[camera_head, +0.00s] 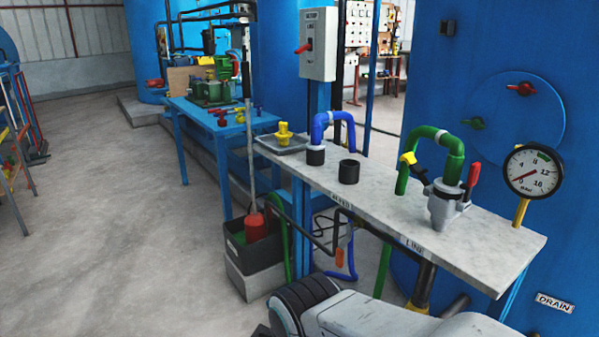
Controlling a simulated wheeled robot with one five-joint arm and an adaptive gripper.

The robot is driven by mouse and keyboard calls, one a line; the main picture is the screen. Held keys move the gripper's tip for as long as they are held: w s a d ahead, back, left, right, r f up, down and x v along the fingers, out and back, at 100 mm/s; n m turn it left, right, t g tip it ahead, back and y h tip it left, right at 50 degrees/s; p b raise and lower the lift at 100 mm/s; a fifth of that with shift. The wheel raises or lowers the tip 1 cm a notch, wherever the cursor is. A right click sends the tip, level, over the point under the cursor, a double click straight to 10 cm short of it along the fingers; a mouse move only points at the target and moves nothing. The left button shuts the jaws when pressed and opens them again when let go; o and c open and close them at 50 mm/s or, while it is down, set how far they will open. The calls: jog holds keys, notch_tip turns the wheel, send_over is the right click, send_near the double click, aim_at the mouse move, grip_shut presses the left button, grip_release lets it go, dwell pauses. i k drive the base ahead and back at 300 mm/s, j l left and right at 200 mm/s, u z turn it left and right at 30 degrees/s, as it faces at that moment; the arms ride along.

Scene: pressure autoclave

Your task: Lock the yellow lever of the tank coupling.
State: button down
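The tank coupling (445,204) is a grey metal body standing on the right part of the grey bench top. A yellow lever (408,158) sticks out from its left side, tilted up and to the left. A red lever (474,176) stands nearly upright on its right side. A green hose (436,132) arches over and comes down into the top of the coupling. I cannot tell the lever's latch state from this distance. My gripper is not in view; only white and black parts of my own body show at the bottom.
A pressure gauge (533,171) on a yellow stem stands right of the coupling. A blue hose (333,122) and a black socket (348,171) are further left on the bench (395,210). The blue tank (500,55) rises behind. Open floor (110,240) lies left.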

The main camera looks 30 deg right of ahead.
aim_at(414, 167)
jog(key=k+z, duration=0.1)
jog(key=z, duration=0.4)
jog(key=l+z, duration=0.15)
jog(key=z, duration=0.3)
jog(key=k+l+z, duration=0.1)
jog(key=z, duration=0.4)
jog(key=i+j+z, duration=0.1)
jog(key=j+z, duration=0.15)
jog(key=j, duration=0.2)
jog(key=j+z, duration=0.2)
jog(key=j, duration=0.25)
